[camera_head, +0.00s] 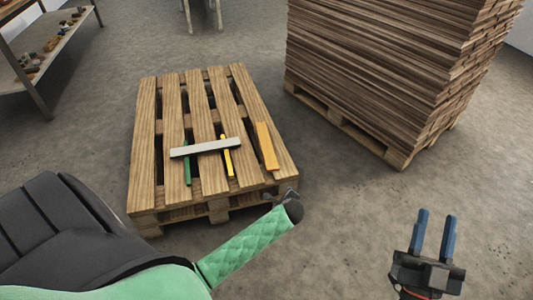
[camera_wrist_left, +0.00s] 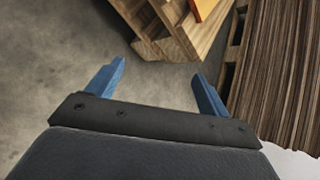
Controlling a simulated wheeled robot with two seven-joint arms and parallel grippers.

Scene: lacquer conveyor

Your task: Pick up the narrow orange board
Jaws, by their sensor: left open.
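Two orange-yellow boards lie on the wooden pallet (camera_head: 171,100). One is a wider orange board (camera_head: 267,147) near the pallet's right edge. The other is a narrower, yellower board (camera_head: 226,145), partly covered by a pale grey board (camera_head: 205,148) lying across it. An orange piece (camera_wrist_left: 204,8) shows at the top edge of the left wrist view, cut off. My left gripper (camera_wrist_left: 158,72) is open and empty, short of the pallet's corner; in the head view its fingers are not clear. My right gripper (camera_head: 436,214) is open and empty over the floor.
A green board (camera_head: 187,172) also lies on the pallet, under the grey one. A tall stack of brown boards (camera_head: 375,65) stands on another pallet at the back right. A shelf (camera_head: 40,55) with small items is at the far left. Floor between is clear.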

